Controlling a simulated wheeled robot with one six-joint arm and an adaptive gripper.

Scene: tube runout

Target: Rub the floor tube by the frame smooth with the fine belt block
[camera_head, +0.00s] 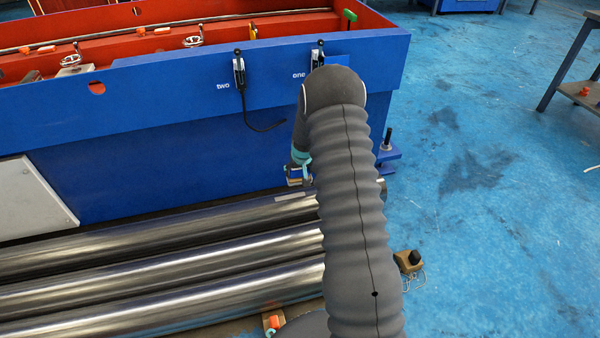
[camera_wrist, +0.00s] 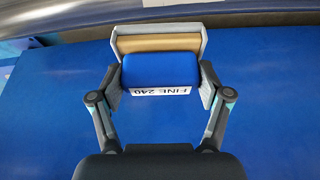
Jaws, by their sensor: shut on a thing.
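My gripper (camera_wrist: 160,82) is shut on the fine belt block (camera_wrist: 160,68), which has a blue back, a tan layer, a grey outer edge and a "FINE 240" label. In the head view my gripper (camera_head: 299,168) and the block (camera_head: 297,181) are low beside the blue frame (camera_head: 190,110), over the right end of the floor tube by the frame (camera_head: 150,227). That tube is shiny steel with a paler patch (camera_head: 290,197) near that end. It also shows along the top of the wrist view (camera_wrist: 60,18). I cannot tell whether the block touches it.
Two more steel tubes (camera_head: 150,262) (camera_head: 150,301) lie parallel in front. My arm hides part of their right ends. A brown block with a black knob (camera_head: 408,260) sits on the floor to the right. Levers marked "two" (camera_head: 239,70) and "one" (camera_head: 318,55) are on the frame.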

